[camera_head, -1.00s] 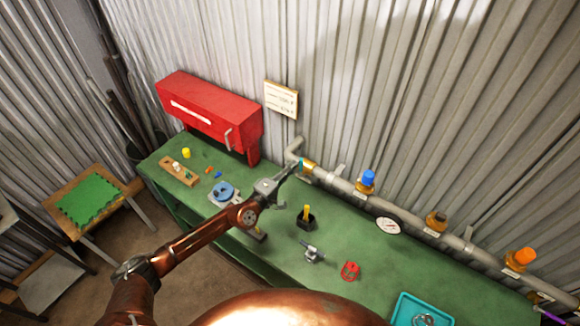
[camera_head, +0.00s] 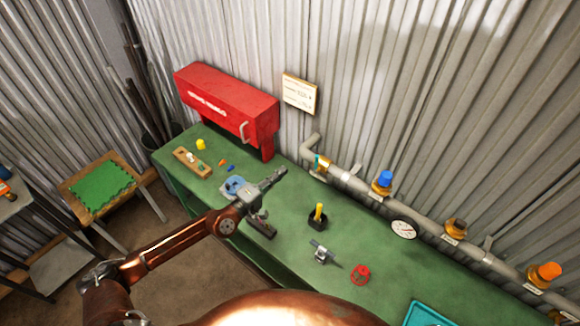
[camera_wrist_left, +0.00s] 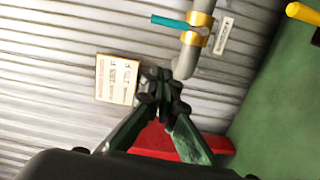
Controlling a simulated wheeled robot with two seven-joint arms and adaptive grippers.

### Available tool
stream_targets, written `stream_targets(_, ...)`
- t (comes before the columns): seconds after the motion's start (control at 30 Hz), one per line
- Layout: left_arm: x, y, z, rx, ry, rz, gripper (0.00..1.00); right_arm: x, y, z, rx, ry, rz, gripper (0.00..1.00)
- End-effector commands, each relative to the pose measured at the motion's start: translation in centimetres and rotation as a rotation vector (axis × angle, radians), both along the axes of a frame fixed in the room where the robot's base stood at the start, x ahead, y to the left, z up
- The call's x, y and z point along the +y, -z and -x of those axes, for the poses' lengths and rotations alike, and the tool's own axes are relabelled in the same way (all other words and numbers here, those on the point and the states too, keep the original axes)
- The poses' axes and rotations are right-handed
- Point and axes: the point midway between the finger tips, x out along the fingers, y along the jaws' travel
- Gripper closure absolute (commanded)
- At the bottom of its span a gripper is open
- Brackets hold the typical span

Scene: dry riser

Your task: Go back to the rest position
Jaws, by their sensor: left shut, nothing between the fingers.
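My left gripper (camera_head: 280,172) is shut and empty. It hangs above the green bench (camera_head: 290,205), left of the pipe end with the brass fitting (camera_head: 321,165) and clear of it. In the left wrist view the shut fingertips (camera_wrist_left: 160,85) point toward the corrugated wall. The brass fitting (camera_wrist_left: 196,38) with its teal lever (camera_wrist_left: 181,22) shows beyond them, with a gap between. My right gripper is not in view.
A red box (camera_head: 225,105) stands at the back left of the bench. The grey pipe (camera_head: 410,226) with blue, brown and orange-capped valves runs along the wall. A black holder (camera_head: 317,220), a metal fitting (camera_head: 322,254) and a red part (camera_head: 360,275) lie on the bench.

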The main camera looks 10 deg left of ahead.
Motion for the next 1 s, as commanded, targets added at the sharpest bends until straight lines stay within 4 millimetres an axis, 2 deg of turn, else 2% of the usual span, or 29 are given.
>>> stream_targets(0.2,0.7,0.1,1.1,0.0,0.0,0.0,1.0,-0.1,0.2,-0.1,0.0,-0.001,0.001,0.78)
stream_targets(0.77,0.6,-0.2,1.2,0.009,-0.006,0.033,1.0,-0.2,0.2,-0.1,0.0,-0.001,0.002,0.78)
stream_targets(0.87,0.8,-1.6,1.7,0.06,-0.039,0.227,1.0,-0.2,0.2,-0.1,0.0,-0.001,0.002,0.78)
stream_targets(0.97,2.5,-3.9,2.5,0.162,-0.118,0.633,1.0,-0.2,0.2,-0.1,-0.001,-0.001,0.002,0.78)
stream_targets(1.0,4.0,-4.7,2.8,0.211,-0.161,0.843,1.0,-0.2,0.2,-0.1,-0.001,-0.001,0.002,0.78)
